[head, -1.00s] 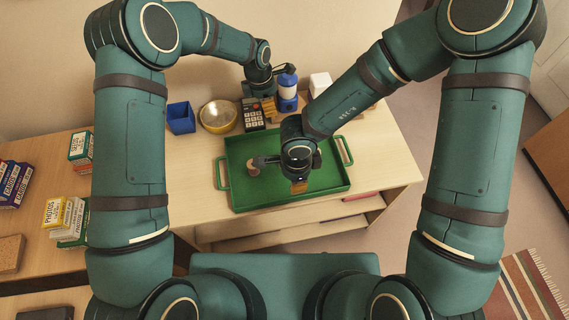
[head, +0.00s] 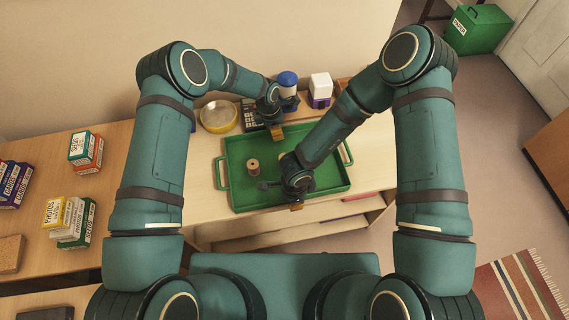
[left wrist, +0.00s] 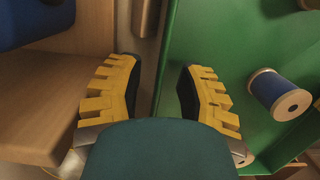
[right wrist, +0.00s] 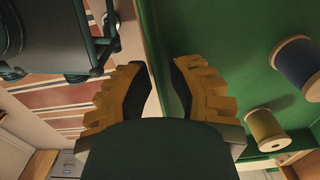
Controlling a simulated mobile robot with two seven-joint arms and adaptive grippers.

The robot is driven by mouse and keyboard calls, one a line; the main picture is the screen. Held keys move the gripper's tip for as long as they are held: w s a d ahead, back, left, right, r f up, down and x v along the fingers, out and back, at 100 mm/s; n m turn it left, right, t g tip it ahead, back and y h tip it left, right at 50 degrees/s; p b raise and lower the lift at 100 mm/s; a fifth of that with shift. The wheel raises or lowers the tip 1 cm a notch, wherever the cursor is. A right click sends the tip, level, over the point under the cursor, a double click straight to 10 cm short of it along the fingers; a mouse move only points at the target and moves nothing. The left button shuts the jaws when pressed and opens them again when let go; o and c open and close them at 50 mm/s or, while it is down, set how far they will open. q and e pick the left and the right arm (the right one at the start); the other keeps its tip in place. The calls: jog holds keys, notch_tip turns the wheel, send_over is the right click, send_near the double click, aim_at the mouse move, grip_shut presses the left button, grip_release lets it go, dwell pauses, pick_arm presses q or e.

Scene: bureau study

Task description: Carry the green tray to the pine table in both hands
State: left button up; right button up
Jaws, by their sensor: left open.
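The green tray (head: 232,190) lies on a pale wooden unit (head: 205,210) with shelves below, in the middle of the head view. A spool (head: 253,167) stands in it; the left wrist view shows a spool with blue thread (left wrist: 268,86). The right wrist view shows an olive spool (right wrist: 264,128) and a blue one (right wrist: 304,62). My left gripper (head: 277,133) is at the tray's far edge, its open fingers (left wrist: 160,80) either side of the wall. My right gripper (head: 297,205) is at the near edge, fingers apart (right wrist: 163,80) around the wall. I cannot tell which surface is the pine table.
Behind the tray stand a yellow bowl (head: 219,116), a calculator (head: 252,112), a blue-lidded jar (head: 287,84) and a white box (head: 321,87). Boxes (head: 72,218) lie on the left desk (head: 125,160). At right are open floor (head: 490,120), a green bin (head: 478,28) and a striped rug (head: 515,290).

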pick_arm(q)
jog(key=shift+f, duration=0.3)
pick_arm(e)
jog(key=shift+f, duration=0.35)
pick_arm(q)
jog(key=c, duration=0.4)
pick_arm(e)
grip_shut()
pick_arm(q)
grip_shut()
jog(key=shift+r, duration=0.1)
pick_arm(e)
jog(key=shift+r, duration=0.15)
